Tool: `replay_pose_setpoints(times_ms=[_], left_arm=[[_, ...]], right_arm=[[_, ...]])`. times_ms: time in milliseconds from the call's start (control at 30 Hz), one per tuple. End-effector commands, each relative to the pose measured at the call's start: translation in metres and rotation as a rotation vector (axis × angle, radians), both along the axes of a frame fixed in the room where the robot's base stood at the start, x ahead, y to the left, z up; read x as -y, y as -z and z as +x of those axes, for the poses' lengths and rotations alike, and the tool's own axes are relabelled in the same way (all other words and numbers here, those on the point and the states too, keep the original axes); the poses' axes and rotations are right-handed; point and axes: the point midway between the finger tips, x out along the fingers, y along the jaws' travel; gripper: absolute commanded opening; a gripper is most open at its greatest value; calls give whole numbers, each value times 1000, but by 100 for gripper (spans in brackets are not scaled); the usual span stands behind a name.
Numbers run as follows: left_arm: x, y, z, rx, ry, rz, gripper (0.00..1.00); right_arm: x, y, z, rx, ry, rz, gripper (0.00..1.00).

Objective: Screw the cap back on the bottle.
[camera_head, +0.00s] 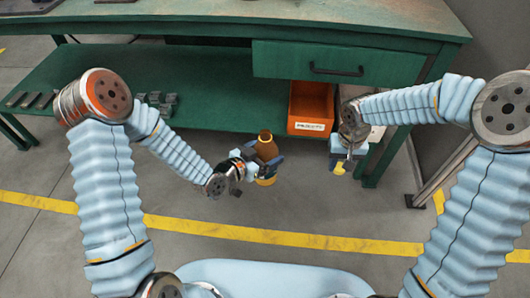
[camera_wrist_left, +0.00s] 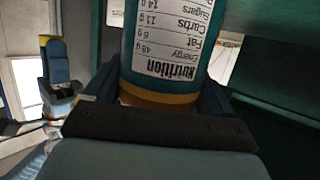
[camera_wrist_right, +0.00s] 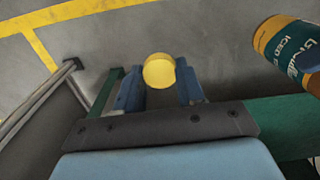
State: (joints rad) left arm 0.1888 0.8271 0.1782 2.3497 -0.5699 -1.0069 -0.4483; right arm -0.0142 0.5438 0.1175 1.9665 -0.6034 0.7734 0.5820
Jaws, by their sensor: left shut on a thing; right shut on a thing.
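The bottle (camera_head: 266,150) is amber with a teal label, and stands roughly upright in the head view. My left gripper (camera_head: 263,167) is shut around its body. In the left wrist view the bottle's nutrition label (camera_wrist_left: 175,45) fills the space between the fingers. The yellow cap (camera_head: 340,169) is at the tips of my right gripper (camera_head: 340,160), to the right of the bottle and apart from it. In the right wrist view the cap (camera_wrist_right: 159,71) sits between both fingers, and the bottle (camera_wrist_right: 290,50) shows at the right edge. The cap's inside is hidden.
A green workbench (camera_head: 215,70) with a drawer (camera_head: 335,64) and a lower shelf stands behind the grippers. An orange bin (camera_head: 311,106) sits on the shelf, close behind them. Dark metal pieces (camera_head: 158,100) lie further left. The floor in front is open, crossed by a yellow line (camera_head: 250,233).

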Motion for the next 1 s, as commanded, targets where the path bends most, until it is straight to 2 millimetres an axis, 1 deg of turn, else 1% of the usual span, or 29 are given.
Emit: replay_pose_setpoints(times_ms=[33,100,167,200,267,300,367,400,500,600,700,800,900,1000], left_arm=[[0,-1,0,2,0,-1,22],[0,-1,0,2,0,-1,22],[0,-1,0,2,0,-1,22],[0,-1,0,3,0,-1,22],[0,-1,0,3,0,-1,22],[0,-1,0,3,0,-1,22],[0,-1,0,3,0,-1,22],[0,-1,0,3,0,-1,22],[0,-1,0,3,0,-1,22],[0,-1,0,3,0,-1,22],[0,-1,0,3,0,-1,22],[0,-1,0,3,0,-1,22],[0,-1,0,3,0,-1,22],[0,-1,0,3,0,-1,22]], right_arm=[[-14,-11,11,6,-6,1,11],[-35,-27,23,5,-9,2,11],[-52,-41,32,6,-12,2,11],[-64,-50,36,5,-14,1,11],[-83,-65,41,4,-18,1,11],[-96,-74,44,5,-21,1,11],[-115,-88,47,4,-27,1,11],[-127,-98,47,5,-32,1,11],[-158,-120,46,4,-46,1,11],[-182,-139,42,3,-58,1,11],[-200,-153,38,0,-69,1,11],[-211,-162,34,0,-76,0,11],[-217,-166,32,0,-80,0,11],[-218,-168,32,-1,-81,-1,11]])
